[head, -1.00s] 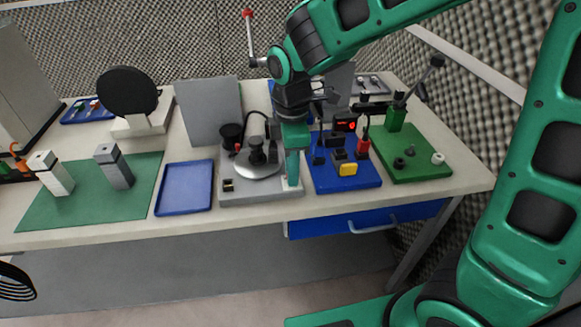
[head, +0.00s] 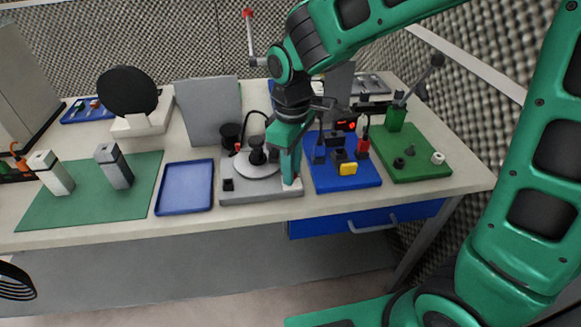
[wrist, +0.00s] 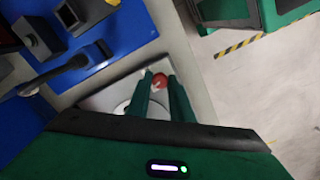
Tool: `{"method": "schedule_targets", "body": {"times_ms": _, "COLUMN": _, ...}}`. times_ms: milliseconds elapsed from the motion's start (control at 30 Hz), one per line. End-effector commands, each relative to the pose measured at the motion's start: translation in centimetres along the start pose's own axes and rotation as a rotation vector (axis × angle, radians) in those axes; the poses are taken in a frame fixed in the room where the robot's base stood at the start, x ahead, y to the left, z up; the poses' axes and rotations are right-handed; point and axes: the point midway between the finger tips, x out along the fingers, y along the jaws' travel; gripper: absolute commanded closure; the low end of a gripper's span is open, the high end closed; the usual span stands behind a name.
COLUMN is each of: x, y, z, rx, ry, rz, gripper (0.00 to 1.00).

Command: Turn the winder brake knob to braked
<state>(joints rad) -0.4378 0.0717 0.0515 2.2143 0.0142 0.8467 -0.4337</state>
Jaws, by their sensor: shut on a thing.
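The winder (head: 232,193) is a grey base near the front edge of the bench, with a pale round disc (head: 243,170) and a black spindle on it. The brake knob (wrist: 160,82) is small and red with a pale mark, at the base's front right corner. My gripper (head: 290,180) points down over that corner. In the wrist view my gripper (wrist: 162,88) has its two green fingers on either side of the knob, shut on it. The fingers hide much of the knob in the head view.
A blue board (head: 340,181) with switches and a yellow button stands close on the right, and a green board (head: 420,172) beyond it. An empty blue tray (head: 184,188) lies left of the winder. A grey upright panel (head: 208,110) stands behind.

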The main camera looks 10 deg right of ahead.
Motion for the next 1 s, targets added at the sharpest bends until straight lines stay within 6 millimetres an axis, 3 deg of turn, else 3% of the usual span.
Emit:
{"method": "schedule_targets", "body": {"times_ms": 600, "x": -0.26, "y": 0.42, "z": -0.28, "rx": 0.588, "ry": 0.012, "rz": 0.004, "gripper": 1.0}}
{"method": "schedule_targets", "body": {"times_ms": 1000, "x": -0.27, "y": 0.42, "z": -0.3, "rx": 0.867, "ry": 0.014, "rz": 0.003, "gripper": 1.0}}
